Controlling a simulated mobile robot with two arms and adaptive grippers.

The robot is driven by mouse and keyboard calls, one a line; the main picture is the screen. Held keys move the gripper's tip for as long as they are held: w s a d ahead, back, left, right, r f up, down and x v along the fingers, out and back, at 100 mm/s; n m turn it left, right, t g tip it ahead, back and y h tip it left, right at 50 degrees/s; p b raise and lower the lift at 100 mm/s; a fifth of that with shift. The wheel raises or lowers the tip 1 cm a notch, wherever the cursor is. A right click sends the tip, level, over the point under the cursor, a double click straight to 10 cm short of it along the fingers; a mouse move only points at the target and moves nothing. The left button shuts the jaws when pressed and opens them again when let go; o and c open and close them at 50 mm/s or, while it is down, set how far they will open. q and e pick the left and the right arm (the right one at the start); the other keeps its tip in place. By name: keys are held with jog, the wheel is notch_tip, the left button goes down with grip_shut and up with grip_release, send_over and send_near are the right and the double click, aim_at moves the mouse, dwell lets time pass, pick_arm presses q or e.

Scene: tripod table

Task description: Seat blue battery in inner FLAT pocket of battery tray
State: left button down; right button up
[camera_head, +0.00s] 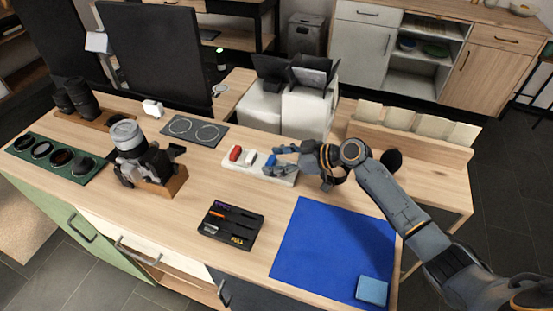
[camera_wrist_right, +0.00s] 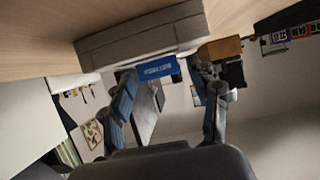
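The blue battery (camera_head: 268,160) stands at the right end of a white holder (camera_head: 238,170), beside a white and a red battery. It also shows in the right wrist view (camera_wrist_right: 157,72), in front of the pale holder. My right gripper (camera_head: 277,162) is at the holder's right end, its fingers apart near the blue battery. In the wrist view the fingers (camera_wrist_right: 168,88) lie to either side of it, with a gap; contact cannot be told. The black battery tray (camera_head: 230,224) lies nearer the front edge; its slot labels are too small to read surely. My left gripper is not in view.
A blue mat (camera_head: 330,245) with a light-blue block (camera_head: 373,290) lies right of the tray. A camera on a wooden stand (camera_head: 140,158), a green lens tray (camera_head: 55,160) and a dark pad (camera_head: 194,130) stand at left. Bare wood separates holder and tray.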

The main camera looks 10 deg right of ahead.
jog(key=b+v, duration=0.2)
jog(key=v, duration=1)
dwell(0.4)
